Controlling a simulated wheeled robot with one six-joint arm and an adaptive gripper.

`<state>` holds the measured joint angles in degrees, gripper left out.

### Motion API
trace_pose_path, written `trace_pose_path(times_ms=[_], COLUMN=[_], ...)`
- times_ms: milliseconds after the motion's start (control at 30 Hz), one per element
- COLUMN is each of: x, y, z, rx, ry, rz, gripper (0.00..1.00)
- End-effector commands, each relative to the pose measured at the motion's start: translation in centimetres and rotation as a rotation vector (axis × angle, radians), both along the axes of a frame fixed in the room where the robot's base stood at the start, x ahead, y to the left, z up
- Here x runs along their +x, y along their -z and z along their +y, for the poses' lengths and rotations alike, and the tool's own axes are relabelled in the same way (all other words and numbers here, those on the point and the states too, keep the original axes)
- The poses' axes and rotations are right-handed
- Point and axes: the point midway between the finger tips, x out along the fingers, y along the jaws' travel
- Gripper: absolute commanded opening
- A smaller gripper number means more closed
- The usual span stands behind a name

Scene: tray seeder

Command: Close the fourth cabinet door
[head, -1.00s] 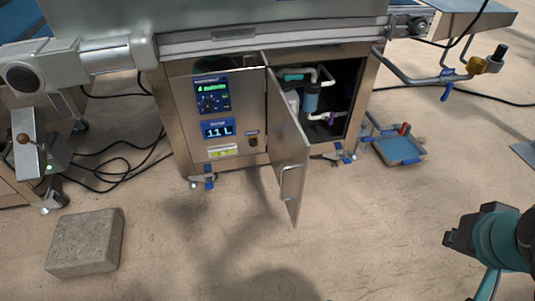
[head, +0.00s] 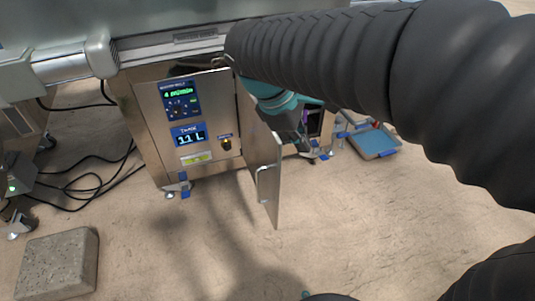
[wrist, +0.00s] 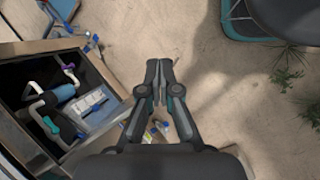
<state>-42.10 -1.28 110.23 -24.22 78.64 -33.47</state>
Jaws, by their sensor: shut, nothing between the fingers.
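The metal cabinet door (head: 264,180) stands open, swung outward from the cabinet front (head: 150,115), with its handle (head: 262,184) on the panel's left face in the head view. My gripper (head: 304,140) is to the right of the door, in front of the open compartment, and my arm covers much of the opening. In the wrist view my gripper (wrist: 159,75) has its fingers together and empty. The open compartment (wrist: 25,75) lies to its left, with pipes and a blue filter (wrist: 60,93) inside. I cannot make out the door in the wrist view.
A control panel (head: 182,100) is left of the door. A blue tray (head: 375,143) lies on the floor to the right. A stone block (head: 56,263) is at the lower left, and black cables (head: 85,180) run behind it. Floor in front of the door is clear.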

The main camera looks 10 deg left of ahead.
Motion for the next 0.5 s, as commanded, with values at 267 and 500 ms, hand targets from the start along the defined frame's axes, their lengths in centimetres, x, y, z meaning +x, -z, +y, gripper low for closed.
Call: trace_pose_path(times_ms=[267, 500], x=[-0.3, -1.7], y=[2.8, 4.0], z=[12.3, 17.2], rx=[-0.324, -0.466], ry=[-0.431, -0.589], rz=[0.102, 0.133], gripper=[0.0, 0.0])
